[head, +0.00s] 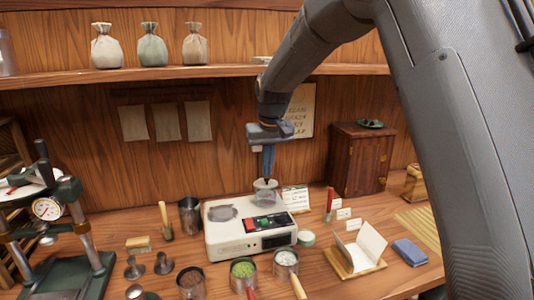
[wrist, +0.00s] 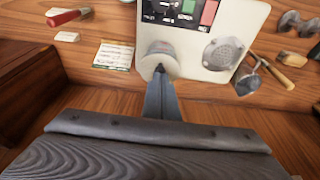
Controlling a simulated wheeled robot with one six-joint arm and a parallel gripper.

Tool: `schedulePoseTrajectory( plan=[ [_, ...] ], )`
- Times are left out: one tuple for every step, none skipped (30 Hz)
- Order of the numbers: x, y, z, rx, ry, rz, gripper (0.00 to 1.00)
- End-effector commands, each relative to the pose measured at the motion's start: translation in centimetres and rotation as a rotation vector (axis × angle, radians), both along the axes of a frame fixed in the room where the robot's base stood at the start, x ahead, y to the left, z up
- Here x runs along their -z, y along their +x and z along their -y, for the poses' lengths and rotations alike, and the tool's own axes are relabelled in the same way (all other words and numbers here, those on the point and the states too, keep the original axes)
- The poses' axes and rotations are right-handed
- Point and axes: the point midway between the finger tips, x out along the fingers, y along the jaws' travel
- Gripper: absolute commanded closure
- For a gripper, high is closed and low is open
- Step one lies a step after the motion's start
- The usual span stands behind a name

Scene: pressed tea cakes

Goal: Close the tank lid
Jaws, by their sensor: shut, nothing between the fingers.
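A white appliance (head: 222,238) with a red and green button panel stands on the wooden counter. A small clear round tank (head: 264,194) sits at its back right corner, and it also shows in the wrist view (wrist: 158,62). A greyish round top shows on it; I cannot tell whether this lid is fully seated. My gripper (head: 268,176) points down, shut and empty, its fingertips right at the tank's top. In the wrist view the fingertips (wrist: 160,70) overlap the tank's near edge, hiding part of it; I cannot tell whether they touch it.
A dark metal cup (head: 190,216) and a brush (head: 165,222) stand left of the appliance. A small card (head: 295,198) stands close on its right. Several tins stand in front, including one with green contents (head: 243,271). A press (head: 75,235) is at far left, a wooden cabinet (head: 358,160) at back right.

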Motion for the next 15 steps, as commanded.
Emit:
schedulePoseTrajectory(
  plan=[
    [0.2,-0.04,0.02,0.0,0.0,-0.001,1.0],
    [0.3,-0.02,0.03,0.0,0.0,0.0,1.0],
    [0.39,-0.01,0.02,0.0,0.0,0.001,1.0],
    [0.43,0.0,0.02,0.0,0.0,0.001,1.0],
    [0.45,0.0,0.02,0.0,0.0,0.001,1.0],
    [0.46,0.0,0.02,0.0,0.0,0.001,1.0],
    [0.46,0.0,0.02,0.0,0.0,0.001,1.0],
    [0.46,0.0,0.02,0.0,0.0,0.001,1.0],
    [0.45,0.0,0.02,0.0,0.0,0.001,1.0],
    [0.45,0.0,0.02,0.0,0.0,0.001,1.0],
    [0.45,0.0,0.02,0.0,0.0,0.001,1.0],
    [0.46,-0.01,0.02,0.0,0.0,0.001,1.0],
    [0.54,-0.05,0.04,0.0,0.0,0.001,1.0],
    [0.7,-0.11,0.06,0.0,0.0,0.0,1.0],
    [1.06,-0.27,0.1,0.0,0.0,0.0,1.0]
  ],
)
